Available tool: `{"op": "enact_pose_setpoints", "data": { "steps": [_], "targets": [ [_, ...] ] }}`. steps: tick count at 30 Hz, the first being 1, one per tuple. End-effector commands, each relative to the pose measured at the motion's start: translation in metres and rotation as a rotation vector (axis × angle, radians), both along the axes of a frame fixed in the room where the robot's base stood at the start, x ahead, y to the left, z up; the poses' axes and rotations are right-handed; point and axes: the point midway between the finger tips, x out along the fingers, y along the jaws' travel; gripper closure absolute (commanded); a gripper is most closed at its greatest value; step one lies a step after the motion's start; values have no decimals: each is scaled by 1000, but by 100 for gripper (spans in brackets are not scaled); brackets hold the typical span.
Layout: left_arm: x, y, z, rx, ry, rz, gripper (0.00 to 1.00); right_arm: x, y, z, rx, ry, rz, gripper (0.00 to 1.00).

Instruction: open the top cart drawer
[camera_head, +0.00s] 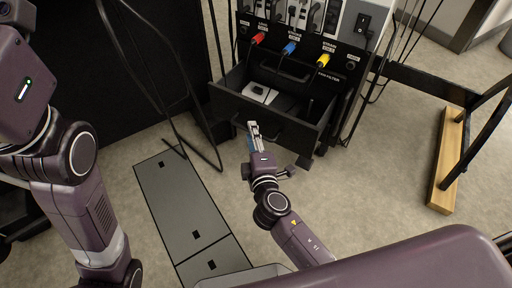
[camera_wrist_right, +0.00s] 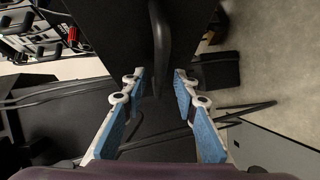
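The black cart (camera_head: 298,42) stands at the top of the head view. A drawer (camera_head: 235,105) is pulled out from it, its inside showing with a white object (camera_head: 259,94) and dark items. A curved bar handle (camera_head: 288,73) shows on the panel behind this drawer. My right gripper (camera_head: 253,130) is at the pulled-out drawer's front. In the right wrist view its blue-padded fingers (camera_wrist_right: 160,85) are apart, with a dark curved handle (camera_wrist_right: 161,35) between and beyond them. I cannot tell whether they touch it. My left arm is at the left; its gripper is out of view.
Red (camera_head: 258,38), blue (camera_head: 290,48) and yellow (camera_head: 324,60) connectors stick out of the cart above the drawer. Black cables hang at both sides. A wooden beam (camera_head: 447,160) with a black frame stands at the right. Grey floor plates (camera_head: 185,210) lie at the left.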

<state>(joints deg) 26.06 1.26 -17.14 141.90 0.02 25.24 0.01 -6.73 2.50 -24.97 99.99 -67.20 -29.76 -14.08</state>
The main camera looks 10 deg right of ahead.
Motion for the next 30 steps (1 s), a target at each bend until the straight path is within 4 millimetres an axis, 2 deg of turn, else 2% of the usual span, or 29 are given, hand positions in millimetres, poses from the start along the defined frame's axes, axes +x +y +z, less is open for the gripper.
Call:
{"op": "enact_pose_setpoints", "data": {
  "steps": [1,9,15,20,30],
  "targets": [
    [0,0,0,1,0,0,39,-12,1,0,1,4,0,73],
    [0,0,0,2,-1,0,39,-67,3,9,0,4,0,73],
    [0,0,0,2,-1,0,39,-92,4,13,-1,2,-1,73],
    [0,-1,0,2,-1,0,39,-100,4,15,-1,1,-1,73],
    [0,-1,0,2,-1,0,39,-100,4,15,-1,0,-1,73]
  ]
}}
